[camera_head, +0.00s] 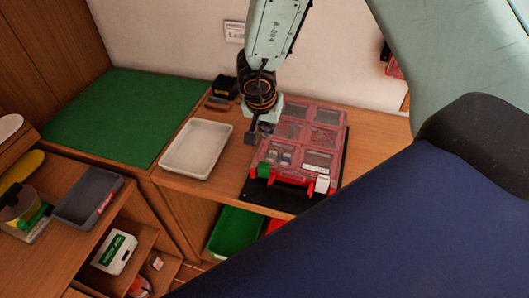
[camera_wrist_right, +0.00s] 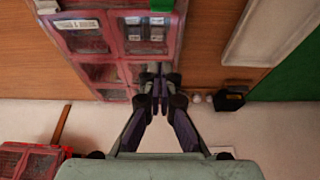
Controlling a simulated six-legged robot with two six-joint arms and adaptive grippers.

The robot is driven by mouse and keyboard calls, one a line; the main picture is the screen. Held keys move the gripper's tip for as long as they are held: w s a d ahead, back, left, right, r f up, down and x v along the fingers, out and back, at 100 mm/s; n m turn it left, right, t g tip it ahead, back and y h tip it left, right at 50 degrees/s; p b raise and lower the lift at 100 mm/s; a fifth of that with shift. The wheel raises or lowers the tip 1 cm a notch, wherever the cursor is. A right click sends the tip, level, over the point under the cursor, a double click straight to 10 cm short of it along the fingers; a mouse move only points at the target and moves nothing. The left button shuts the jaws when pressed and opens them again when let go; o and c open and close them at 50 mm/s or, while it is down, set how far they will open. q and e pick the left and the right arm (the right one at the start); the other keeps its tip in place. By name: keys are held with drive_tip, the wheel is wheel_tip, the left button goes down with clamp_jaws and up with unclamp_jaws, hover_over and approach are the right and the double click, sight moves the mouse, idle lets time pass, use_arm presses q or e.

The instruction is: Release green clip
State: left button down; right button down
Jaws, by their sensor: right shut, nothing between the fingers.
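A red organizer case (camera_head: 291,145) with clear-lidded compartments lies on the bench. Its front edge has a green clip (camera_head: 263,169) at the left and a white clip (camera_head: 322,184) at the right. My right gripper (camera_head: 257,137) is shut and empty, near the case's left side, behind the green clip and apart from it. In the right wrist view the gripper (camera_wrist_right: 155,77) shows with its fingers together by the case (camera_wrist_right: 119,53); the green clip (camera_wrist_right: 161,5) is at the top edge. I cannot tell if the green clip is latched. My left gripper is out of view.
A white tray (camera_head: 172,164) is left of the case, and a green mat (camera_head: 105,118) lies farther left. A small black box (camera_head: 225,86) stands near the wall. A green bin (camera_head: 235,231) is under the bench. A large blue surface fills the lower right.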

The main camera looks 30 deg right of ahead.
sight(271, 150)
drive_tip(key=b+x, duration=0.2)
drive_tip(key=x, duration=0.8)
drive_tip(key=shift+s+f, duration=0.1)
drive_tip(key=shift+f, duration=0.15)
drive_tip(key=shift+s+a+r+b, duration=0.15)
drive_tip(key=shift+s+a+b, duration=0.4)
drive_tip(key=shift+s+a, duration=0.6)
drive_tip(key=shift+a, duration=0.5)
drive_tip(key=shift+d, duration=0.1)
drive_tip(key=shift+d, duration=0.15)
drive_tip(key=shift+s, duration=0.1)
